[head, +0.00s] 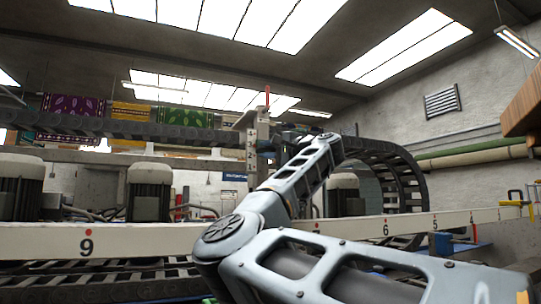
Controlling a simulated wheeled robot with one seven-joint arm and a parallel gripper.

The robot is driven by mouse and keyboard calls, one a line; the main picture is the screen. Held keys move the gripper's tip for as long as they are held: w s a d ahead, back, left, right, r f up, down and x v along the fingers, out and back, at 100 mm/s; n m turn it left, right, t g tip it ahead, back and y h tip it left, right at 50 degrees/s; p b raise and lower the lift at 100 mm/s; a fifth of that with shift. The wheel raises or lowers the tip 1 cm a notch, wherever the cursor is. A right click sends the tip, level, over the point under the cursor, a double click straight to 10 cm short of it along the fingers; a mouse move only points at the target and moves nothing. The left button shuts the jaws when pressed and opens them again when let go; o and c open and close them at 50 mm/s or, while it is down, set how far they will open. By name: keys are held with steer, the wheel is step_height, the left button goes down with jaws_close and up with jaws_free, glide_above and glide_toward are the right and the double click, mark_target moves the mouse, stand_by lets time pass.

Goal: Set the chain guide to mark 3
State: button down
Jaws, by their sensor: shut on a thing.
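A pale upright post (251,150) with a column of small marks stands left of my arm's far end. A thin red pointer rises at its top. A dark cable chain (150,130) runs in from the left to this post, and its right part (408,175) curves down behind my arm. My gripper (284,147) is at the arm's far end, small and dark, just right of the post. It is shut on what seems to be the chain guide beside the post. The fingertips and the held part are too small and hidden to make out. The mark at the guide cannot be read.
A long pale rail (110,241) crosses the front with red dots and numbers, including 9, 6 and 5. My forearm covers part of it. Dark motors (150,192) stand behind it. A yellow clamp (516,198) sits at the right. A wooden box (524,100) juts in upper right.

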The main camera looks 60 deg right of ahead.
steer(key=c, duration=1.2)
jaws_free()
steer(key=shift+s+r, duration=0.1)
steer(key=shift+o, duration=0.2)
steer(key=b+v, duration=0.2)
steer(key=v, duration=0.5)
steer(key=shift+s+b, duration=0.4)
